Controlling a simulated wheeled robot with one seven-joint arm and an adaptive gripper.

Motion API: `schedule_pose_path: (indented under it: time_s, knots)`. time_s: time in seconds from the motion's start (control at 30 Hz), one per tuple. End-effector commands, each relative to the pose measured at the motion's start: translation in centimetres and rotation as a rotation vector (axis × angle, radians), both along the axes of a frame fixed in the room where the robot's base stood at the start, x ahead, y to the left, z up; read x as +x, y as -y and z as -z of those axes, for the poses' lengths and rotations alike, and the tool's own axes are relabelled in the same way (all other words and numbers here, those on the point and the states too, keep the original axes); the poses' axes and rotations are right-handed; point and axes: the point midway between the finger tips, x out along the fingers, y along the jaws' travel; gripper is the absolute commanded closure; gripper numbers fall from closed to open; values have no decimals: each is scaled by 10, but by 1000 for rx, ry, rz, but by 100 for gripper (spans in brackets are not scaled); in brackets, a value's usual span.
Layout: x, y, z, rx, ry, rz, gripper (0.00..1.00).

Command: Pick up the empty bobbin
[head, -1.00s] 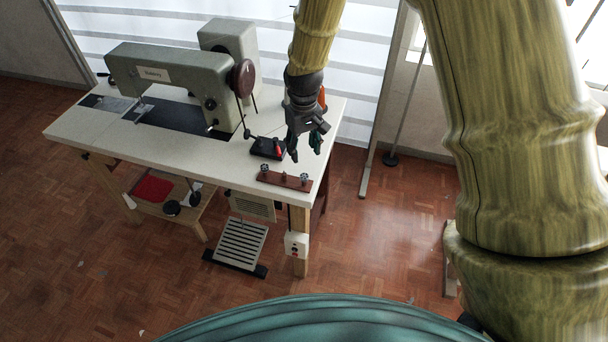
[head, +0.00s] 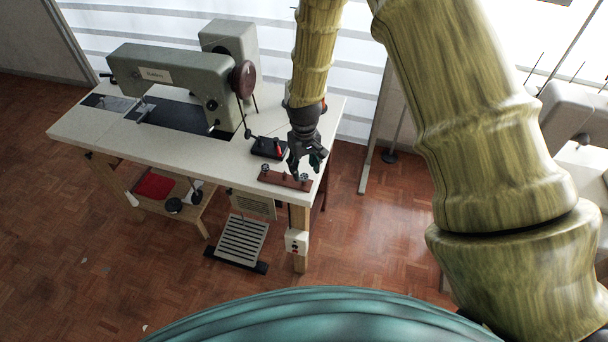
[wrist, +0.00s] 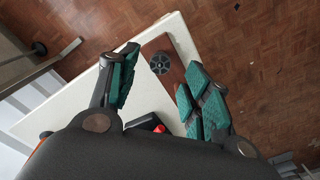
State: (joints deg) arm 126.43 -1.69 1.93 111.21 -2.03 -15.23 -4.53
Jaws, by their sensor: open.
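A brown wooden rack (head: 284,181) lies near the front right corner of the sewing table. It carries small grey bobbins: one at its left end (head: 265,167) and one at its right end (head: 304,177). In the wrist view one dark, spoked bobbin (wrist: 160,63) shows on the rack (wrist: 154,44), with no thread visible on it. My gripper (head: 300,170) is open just above the rack's right part. In the wrist view its green-padded fingers (wrist: 163,66) stand apart on either side of the bobbin, not visibly touching it. The fingers hide part of the rack.
The sewing machine (head: 165,75) fills the table's left and middle. A black device with a red part (head: 268,148) stands just behind the rack. The white tabletop (head: 235,173) ends close to the rack at front and right. A pedal (head: 241,240) sits below.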

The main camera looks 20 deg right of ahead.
Motion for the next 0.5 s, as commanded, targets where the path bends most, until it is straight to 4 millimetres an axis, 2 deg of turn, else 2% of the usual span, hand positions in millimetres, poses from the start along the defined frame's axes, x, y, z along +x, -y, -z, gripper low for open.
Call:
schedule_pose_path:
  time_s: [0.23, 0.5]
  knots:
    - [-1, 0, 21, 0, -1, 0, 51]
    - [-1, 0, 29, 0, 0, 0, 51]
